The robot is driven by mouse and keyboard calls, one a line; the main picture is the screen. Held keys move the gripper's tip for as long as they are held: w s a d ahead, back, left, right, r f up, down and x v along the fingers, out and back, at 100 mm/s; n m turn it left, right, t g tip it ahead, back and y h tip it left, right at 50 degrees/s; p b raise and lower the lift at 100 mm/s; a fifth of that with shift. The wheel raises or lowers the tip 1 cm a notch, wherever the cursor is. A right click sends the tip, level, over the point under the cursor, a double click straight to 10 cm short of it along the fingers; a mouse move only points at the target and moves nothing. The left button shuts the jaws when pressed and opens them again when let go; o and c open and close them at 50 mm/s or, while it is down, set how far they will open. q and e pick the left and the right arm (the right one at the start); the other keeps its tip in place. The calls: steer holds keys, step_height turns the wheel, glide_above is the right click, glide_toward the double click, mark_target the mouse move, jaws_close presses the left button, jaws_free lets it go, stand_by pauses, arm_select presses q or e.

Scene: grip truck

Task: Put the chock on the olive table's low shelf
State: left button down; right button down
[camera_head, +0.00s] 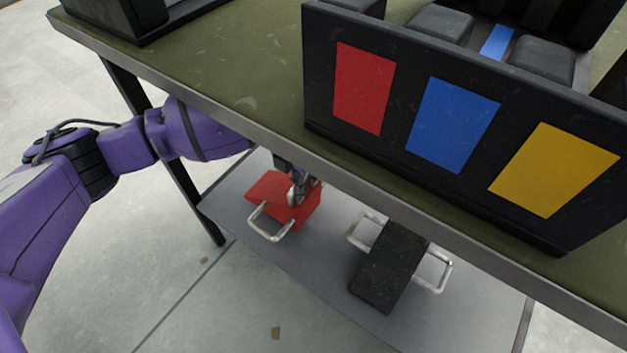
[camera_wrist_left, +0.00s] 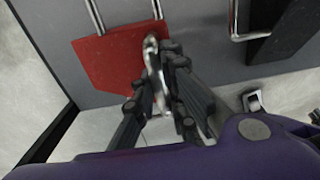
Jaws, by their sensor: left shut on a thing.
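The red chock (camera_head: 275,193), a block with silver bar handles, is at the low grey shelf (camera_head: 322,262) under the olive table (camera_head: 215,62). It also shows in the left wrist view (camera_wrist_left: 112,60). The tabletop edge hides part of my left wrist. My right gripper is not in view.
A black block with silver handles (camera_head: 390,268) lies on the shelf, right of the chock, with bare shelf between. A black rack (camera_head: 318,80) with red, blue and yellow panels stands on the tabletop. A table leg (camera_head: 185,190) is left of the shelf.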

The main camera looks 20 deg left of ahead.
arm_select(q)
steer(key=w, duration=0.1)
steer(key=w+d, duration=0.1)
steer(key=shift+w+b, duration=0.3)
steer(key=shift+b, duration=0.1)
steer(key=shift+f+b, duration=1.05)
steer(key=shift+f, duration=0.7)
steer(key=shift+r, duration=0.15)
steer(key=c, duration=1.8)
jaws_free()
steer(key=shift+s+f, duration=0.1)
steer(key=shift+f, duration=0.1)
